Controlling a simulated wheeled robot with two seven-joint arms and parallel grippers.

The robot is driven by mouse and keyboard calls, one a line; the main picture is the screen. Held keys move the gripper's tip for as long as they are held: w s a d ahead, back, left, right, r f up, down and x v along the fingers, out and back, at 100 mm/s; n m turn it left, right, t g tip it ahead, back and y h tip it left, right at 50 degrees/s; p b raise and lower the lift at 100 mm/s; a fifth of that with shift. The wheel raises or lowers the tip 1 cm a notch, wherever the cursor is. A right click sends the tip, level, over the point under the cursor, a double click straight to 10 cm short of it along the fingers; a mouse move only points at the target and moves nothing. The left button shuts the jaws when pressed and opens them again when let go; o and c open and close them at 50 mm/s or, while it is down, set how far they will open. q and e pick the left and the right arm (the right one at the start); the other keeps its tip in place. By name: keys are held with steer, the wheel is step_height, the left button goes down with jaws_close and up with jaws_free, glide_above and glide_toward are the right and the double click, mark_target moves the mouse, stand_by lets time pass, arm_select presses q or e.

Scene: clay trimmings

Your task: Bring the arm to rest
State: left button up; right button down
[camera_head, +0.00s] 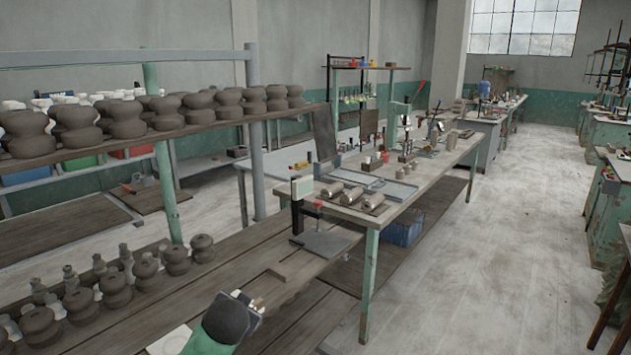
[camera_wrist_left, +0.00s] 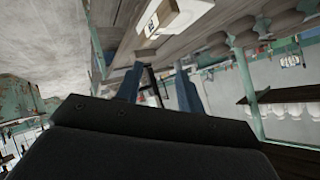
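My left gripper shows in the left wrist view (camera_wrist_left: 158,82), its two blue-grey fingers spread apart with nothing held between them. In the head view, a dark rounded arm part with green below it (camera_head: 225,320) rises from the bottom edge, over the front of the wooden bench. Light metallic parts show at its tip, but the fingers are too small to tell there. My right gripper is in neither view.
A shelf (camera_head: 225,125) of stacked dark clay forms and a lower bench (camera_head: 220,262) with more forms stand at left. A worktable (camera_head: 425,180) with tools and metal cylinders lies ahead. The right floor (camera_head: 510,230) is clear.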

arm_select(q)
steer(key=s+d+f+n+g+h, duration=0.2)
steer(key=s+f+g, duration=0.5)
steer(key=s+f, duration=2.15)
steer(key=s+f+n+g, duration=0.1)
steer(key=s+f+g, duration=0.1)
steer(key=s+f, duration=0.6)
steer(key=s, duration=0.5)
steer(key=shift+d+f+n+g, duration=0.2)
steer(key=shift+d+n+g, duration=0.1)
steer(key=shift+d, duration=0.1)
steer(key=shift+s+a, duration=0.1)
steer(key=shift+s, duration=0.05)
